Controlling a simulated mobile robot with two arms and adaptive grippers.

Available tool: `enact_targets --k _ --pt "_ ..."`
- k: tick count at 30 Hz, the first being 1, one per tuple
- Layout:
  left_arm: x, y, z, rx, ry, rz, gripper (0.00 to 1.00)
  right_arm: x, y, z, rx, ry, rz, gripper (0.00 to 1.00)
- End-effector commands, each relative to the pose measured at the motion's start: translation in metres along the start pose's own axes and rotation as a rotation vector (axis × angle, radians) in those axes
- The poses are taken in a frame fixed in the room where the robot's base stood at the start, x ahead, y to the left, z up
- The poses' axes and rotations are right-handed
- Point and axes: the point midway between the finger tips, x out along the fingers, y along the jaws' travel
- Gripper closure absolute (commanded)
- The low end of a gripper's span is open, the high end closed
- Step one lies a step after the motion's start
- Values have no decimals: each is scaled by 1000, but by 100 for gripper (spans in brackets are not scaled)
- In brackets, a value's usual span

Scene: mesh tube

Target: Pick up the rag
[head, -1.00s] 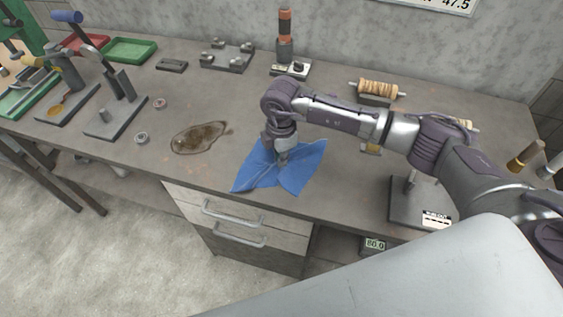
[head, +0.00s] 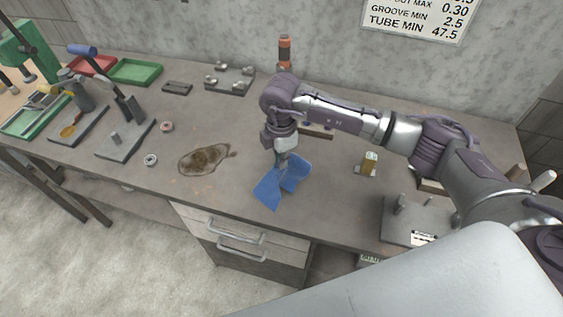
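The blue rag (head: 295,173) is bunched into folds near the front edge of the grey workbench (head: 210,115). My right gripper (head: 281,161) points down at the rag's middle and is shut on it, with cloth hanging to both sides. The fingertips are partly hidden in the folds. I cannot tell whether the rag's lower edge still touches the bench. My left gripper is out of view.
A brown oily stain (head: 206,158) lies left of the rag. Fixtures with upright levers (head: 128,135) and a green tray (head: 134,72) stand further left. A metal stand (head: 411,220) is at right. Drawers (head: 240,243) are below the front edge.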

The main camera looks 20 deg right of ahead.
Motion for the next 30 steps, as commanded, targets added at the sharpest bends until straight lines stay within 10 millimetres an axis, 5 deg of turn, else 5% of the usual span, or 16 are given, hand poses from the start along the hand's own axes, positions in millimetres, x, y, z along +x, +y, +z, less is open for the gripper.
enact_targets --k 2,13,24,30 --pt "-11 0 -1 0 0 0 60 -15 0 0 1 0 0 100" --pt "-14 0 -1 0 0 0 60 -20 0 0 1 0 2 100" --pt "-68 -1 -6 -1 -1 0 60 -102 1 0 1 1 3 100" --pt "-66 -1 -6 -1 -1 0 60 -104 0 0 1 0 0 100"
